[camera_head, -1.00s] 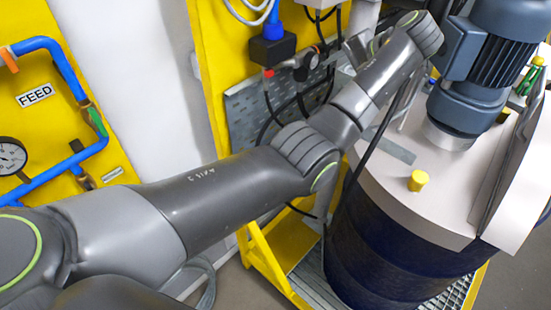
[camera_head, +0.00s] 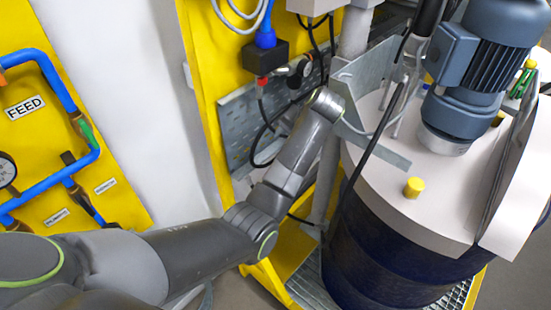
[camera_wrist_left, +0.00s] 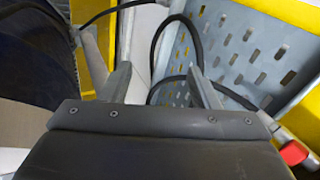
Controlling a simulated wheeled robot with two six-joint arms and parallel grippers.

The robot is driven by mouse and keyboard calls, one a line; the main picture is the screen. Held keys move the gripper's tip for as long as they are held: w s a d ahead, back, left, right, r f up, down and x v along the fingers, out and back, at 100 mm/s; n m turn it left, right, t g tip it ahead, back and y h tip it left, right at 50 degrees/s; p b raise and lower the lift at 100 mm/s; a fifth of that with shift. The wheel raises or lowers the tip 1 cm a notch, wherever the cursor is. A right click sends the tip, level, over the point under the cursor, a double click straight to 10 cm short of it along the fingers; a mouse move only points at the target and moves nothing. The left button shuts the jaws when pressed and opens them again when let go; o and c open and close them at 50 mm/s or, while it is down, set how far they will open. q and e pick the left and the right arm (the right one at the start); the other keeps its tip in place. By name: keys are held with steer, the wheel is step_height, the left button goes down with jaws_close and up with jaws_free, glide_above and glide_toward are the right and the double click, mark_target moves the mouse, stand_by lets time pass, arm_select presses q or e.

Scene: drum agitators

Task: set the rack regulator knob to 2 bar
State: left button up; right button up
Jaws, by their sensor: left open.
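The rack regulator (camera_head: 298,69), a small dark fitting with a round gauge or knob face, sits on the perforated grey plate of the yellow rack in the head view. Its setting is too small to read. My left arm's wrist end lies just below and right of it in the head view; the gripper fingers are hidden there. In the left wrist view my left gripper (camera_wrist_left: 158,72) is open, with nothing between its fingers. The perforated plate (camera_wrist_left: 236,48) and black hoses lie beyond the fingers. The regulator knob is not clearly seen in that view. My right gripper is not in view.
A black box (camera_head: 265,56) with a blue plug and a red fitting (camera_head: 262,82) is left of the regulator. Hoses hang below. The dark drum (camera_head: 385,235) with its agitator motor (camera_head: 475,65) and a grey bracket stand close on the right. The FEED panel (camera_head: 30,135) is far left.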

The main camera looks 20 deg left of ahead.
arm_select(q)
steer(key=s+a+f, duration=0.2)
steer(key=s+f, duration=0.1)
steer(key=f, duration=0.1)
steer(key=shift+s+a+f+n+h, duration=0.15)
steer(key=shift+a+f+n+h, duration=0.15)
steer(key=shift+a+f+h, duration=0.1)
